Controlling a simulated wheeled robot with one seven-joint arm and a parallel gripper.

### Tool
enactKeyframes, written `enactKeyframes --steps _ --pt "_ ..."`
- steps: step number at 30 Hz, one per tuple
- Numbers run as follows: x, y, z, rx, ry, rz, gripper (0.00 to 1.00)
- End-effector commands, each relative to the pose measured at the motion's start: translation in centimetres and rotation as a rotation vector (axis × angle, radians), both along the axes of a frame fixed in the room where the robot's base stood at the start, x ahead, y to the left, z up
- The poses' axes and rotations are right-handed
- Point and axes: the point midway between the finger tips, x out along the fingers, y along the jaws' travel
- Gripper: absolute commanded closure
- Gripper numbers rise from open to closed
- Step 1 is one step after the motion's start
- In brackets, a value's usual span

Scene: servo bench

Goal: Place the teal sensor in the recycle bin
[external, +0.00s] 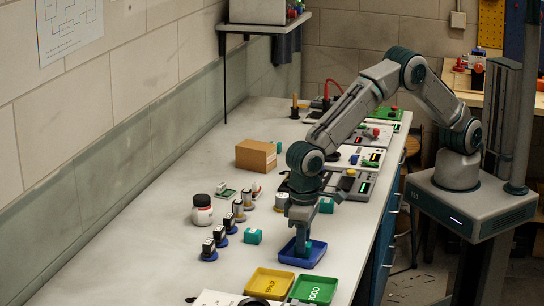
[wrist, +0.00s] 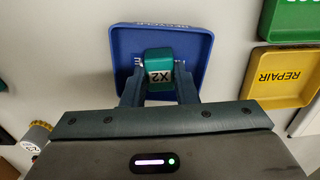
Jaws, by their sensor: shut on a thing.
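The recycle bin is a shallow blue tray (external: 311,260) near the bench's front edge; in the wrist view the blue tray (wrist: 125,40) lies beyond my fingers, its lettering partly hidden. My gripper (external: 304,245) points straight down over the tray. In the wrist view my gripper (wrist: 159,90) is shut on the teal sensor (wrist: 159,57), a small block with a white label reading X2. The sensor (external: 309,245) also shows partly in the external view, within the tray's outline. I cannot tell whether it touches the tray floor.
A yellow REPAIR tray (external: 268,283) and a green GOOD tray (external: 314,289) stand just in front of the blue tray. Other teal blocks (external: 252,236) (external: 326,205), several dark servos (external: 220,236), a white jar (external: 202,210) and a cardboard box (external: 256,155) stand on the bench.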

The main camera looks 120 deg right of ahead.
Motion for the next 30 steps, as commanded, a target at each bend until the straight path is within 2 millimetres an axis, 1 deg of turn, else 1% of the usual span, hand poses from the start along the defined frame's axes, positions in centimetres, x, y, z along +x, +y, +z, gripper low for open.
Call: enactKeyframes --steps 4,8,9,11,19,23,26,30 --pt "0.0 0.0 0.0 0.0 -0.001 0.0 0.96" --pt "0.0 0.0 -0.4 0.001 -0.001 0.0 0.96" --pt "0.0 0.0 -0.3 0.0 -0.001 0.0 0.68" --pt "0.0 0.0 -0.3 0.0 -0.001 0.0 0.52" --pt "0.0 0.0 -0.2 0.0 -0.001 0.0 0.52" --pt "0.1 0.0 0.5 0.0 -0.003 0.0 0.52" --pt "0.1 0.0 1.9 0.001 -0.005 0.0 0.52" --pt "0.1 0.0 5.0 0.001 -0.007 0.0 0.52"
